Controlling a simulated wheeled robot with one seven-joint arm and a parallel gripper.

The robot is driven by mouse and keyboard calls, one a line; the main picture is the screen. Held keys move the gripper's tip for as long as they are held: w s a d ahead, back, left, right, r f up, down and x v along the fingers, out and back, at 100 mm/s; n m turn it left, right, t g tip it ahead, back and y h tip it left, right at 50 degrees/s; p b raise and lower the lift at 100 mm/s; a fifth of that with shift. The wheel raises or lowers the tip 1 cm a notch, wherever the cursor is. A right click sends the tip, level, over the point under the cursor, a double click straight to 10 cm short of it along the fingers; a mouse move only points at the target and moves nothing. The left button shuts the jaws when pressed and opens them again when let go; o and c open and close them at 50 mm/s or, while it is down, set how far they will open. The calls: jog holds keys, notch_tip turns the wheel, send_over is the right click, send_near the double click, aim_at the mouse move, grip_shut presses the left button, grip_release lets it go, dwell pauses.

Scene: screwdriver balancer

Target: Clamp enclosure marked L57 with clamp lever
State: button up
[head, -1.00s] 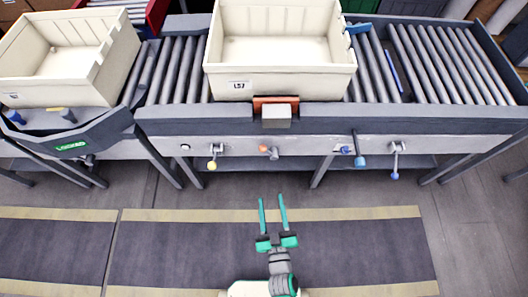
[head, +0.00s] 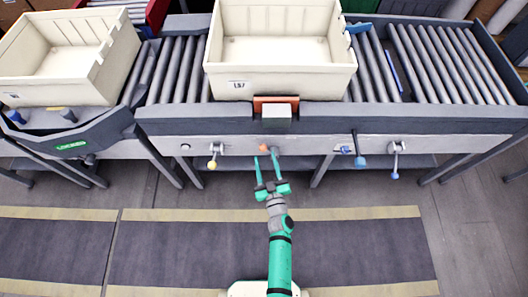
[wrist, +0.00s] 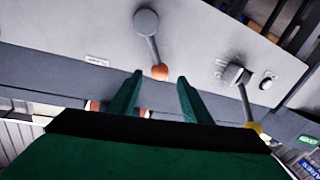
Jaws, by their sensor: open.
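A cream open enclosure (head: 290,82) with a label reading L57 stands on the roller conveyor in the head view, behind an orange and grey clamp block (head: 276,112) at the conveyor's front edge. Below that block, a lever with an orange knob (head: 264,148) sits on the front panel. In the wrist view the orange-knobbed lever (wrist: 153,48) hangs from a round grey hub, tilted slightly. My gripper (head: 266,162) is open and empty, reaching toward this lever. In the wrist view its green fingers (wrist: 160,88) stand apart on either side below the orange knob, and I see no contact.
A yellow-knobbed lever (head: 214,158) is left of the orange one; it also shows in the wrist view (wrist: 243,95). Blue-knobbed levers (head: 360,160) are to the right. Another cream bin (head: 70,75) stands at left by a green "LOCKED" sign.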

jog(key=shift+x, duration=2.15)
grip_shut()
